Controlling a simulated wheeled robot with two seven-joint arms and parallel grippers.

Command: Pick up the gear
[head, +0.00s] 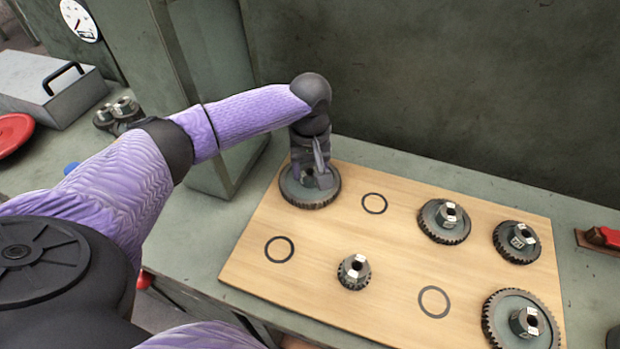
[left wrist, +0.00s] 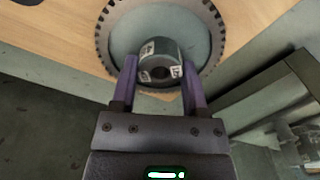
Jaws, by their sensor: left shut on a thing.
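A large toothed gear (head: 296,193) is at the far left corner of the wooden board (head: 330,235). My left gripper (head: 314,172) comes down over it from above. In the left wrist view the gear (left wrist: 119,58) shows a raised steel hub (left wrist: 160,50) with small pale labels. The two fingers of my left gripper (left wrist: 159,88) stand on either side of this hub and are shut on it. I cannot tell whether the gear touches the board. My right gripper is not in view.
Several other gears stand on the board: a small gear (head: 354,272), a medium gear (head: 443,221), another gear (head: 516,242) and a large gear (head: 522,320). Black rings (head: 374,204) mark empty spots. A green post (head: 215,90) rises just left of the board, with a wall behind.

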